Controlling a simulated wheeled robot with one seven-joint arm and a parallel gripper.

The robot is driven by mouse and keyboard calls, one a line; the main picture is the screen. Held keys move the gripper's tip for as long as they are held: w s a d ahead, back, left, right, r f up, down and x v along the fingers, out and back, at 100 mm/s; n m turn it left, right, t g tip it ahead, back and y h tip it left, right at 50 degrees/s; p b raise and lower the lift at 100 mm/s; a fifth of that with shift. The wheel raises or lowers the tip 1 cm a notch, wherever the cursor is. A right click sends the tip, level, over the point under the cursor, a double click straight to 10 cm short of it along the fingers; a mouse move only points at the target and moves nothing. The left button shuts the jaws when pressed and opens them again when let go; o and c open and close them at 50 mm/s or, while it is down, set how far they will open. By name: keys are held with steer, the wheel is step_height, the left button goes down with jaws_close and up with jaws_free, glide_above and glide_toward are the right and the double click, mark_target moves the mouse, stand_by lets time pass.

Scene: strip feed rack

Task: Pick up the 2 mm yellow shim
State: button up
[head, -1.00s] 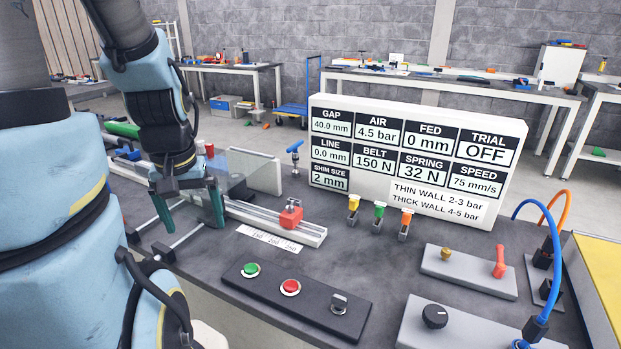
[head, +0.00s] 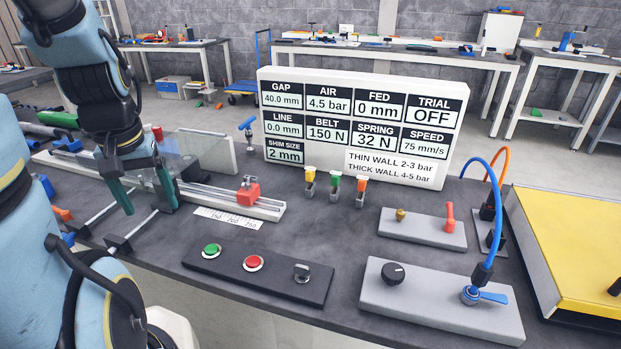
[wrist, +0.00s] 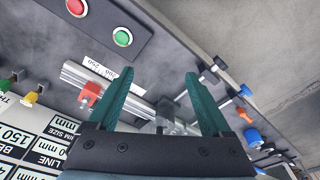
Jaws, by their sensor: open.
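The yellow shim (head: 309,173) stands upright in a small grey holder in front of the white display board, leftmost of a row with a green and an orange one. The board reads SHIM SIZE 2 mm. In the wrist view a yellow piece (wrist: 29,97) shows at the left edge, outside my fingers. My gripper (head: 147,203) is open, with nothing between its teal fingers. It is over the left part of the bench, near the rail, well left of the yellow shim. Its fingers also show in the wrist view (wrist: 160,76).
The green shim (head: 334,183) and orange shim (head: 360,186) stand close to the right of the yellow one. The red clamp (head: 248,194) on the rail lies between my gripper and the shims. A button panel (head: 258,272) is in front. The display board (head: 453,85) rises behind.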

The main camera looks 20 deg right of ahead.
steer(key=w+d+m, duration=0.2)
steer(key=w+d+m+b, duration=0.1)
steer(key=w+d+m, duration=0.1)
steer(key=w+d, duration=0.1)
steer(key=shift+d+f+m, duration=0.1)
steer(key=shift+d+m, duration=0.2)
steer(key=shift+c, duration=0.2)
steer(key=m+g+b, duration=0.2)
steer(key=m+b, duration=0.2)
steer(key=m, duration=1.6)
glide_toward(310, 169)
steer(key=shift+w+f, duration=0.2)
step_height(310, 169, down, 5)
steer(key=shift+f+p, duration=0.1)
steer(key=shift+p, duration=0.55)
steer(key=shift+s+d+f+p, duration=0.15)
steer(key=shift+f+p, duration=0.4)
steer(key=shift+f, duration=0.8)
steer(key=shift+s+f+p, duration=0.15)
steer(key=shift+f+p, duration=0.4)
steer(key=shift+f, duration=0.8)
jaws_close()
